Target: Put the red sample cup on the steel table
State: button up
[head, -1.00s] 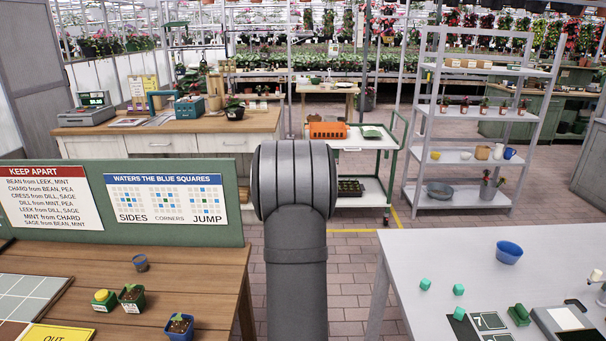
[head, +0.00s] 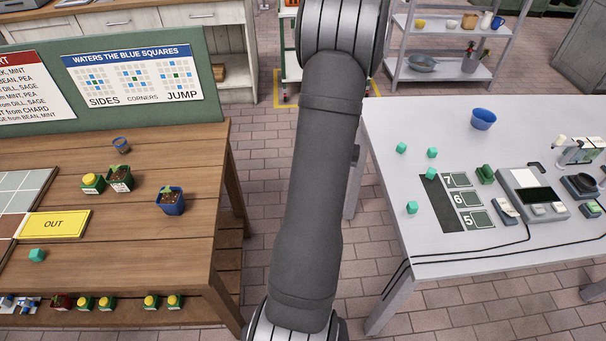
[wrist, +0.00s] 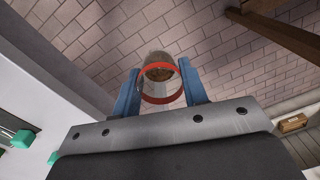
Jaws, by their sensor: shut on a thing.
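In the wrist view, my gripper (wrist: 160,88) has its two blue fingers shut on the red sample cup (wrist: 162,98), a clear cup with a red band and something brown inside. The cup is held in the air with brick floor beyond it. The steel table (head: 395,235) is the light grey table at the right of the head view. Part of a pale table with teal cubes on it shows at the left edge of the wrist view. My gripper and the cup are out of sight in the head view.
On the steel table are a blue bowl (head: 483,119), several teal cubes (head: 411,208), a numbered dark mat (head: 462,202) and a scale (head: 533,194). A wooden table (head: 150,240) with potted seedlings stands at the left, with floor between.

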jog(key=s+d+r+m, duration=0.1)
jog(key=s+d, duration=0.1)
jog(key=d, duration=0.3)
jog(key=s+d+r+m, duration=0.1)
jog(key=s+d, duration=0.1)
jog(key=d, duration=0.4)
jog(key=s+d+r+m, duration=0.1)
jog(key=s+d+r, duration=0.1)
jog(key=d, duration=0.3)
jog(key=shift+s+d+r+m, duration=0.1)
jog(key=shift+d+m, duration=0.15)
jog(key=shift+m, duration=0.05)
jog(key=s+d+r+m, duration=0.4)
jog(key=s+d, duration=0.8)
jog(key=d, duration=0.2)
jog(key=shift+s+a+f, duration=0.1)
jog(key=shift+f, duration=1.5)
jog(key=shift+s+a+f, duration=0.1)
jog(key=shift+f, duration=1.45)
jog(key=shift+f, duration=0.45)
jog(key=o, duration=1.1)
jog(key=shift+o, duration=0.2)
notch_tip(320, 180, up, 17)
jog(key=shift+s+d+r, duration=0.2)
jog(key=shift+s, duration=0.05)
jog(key=shift+f, duration=0.1)
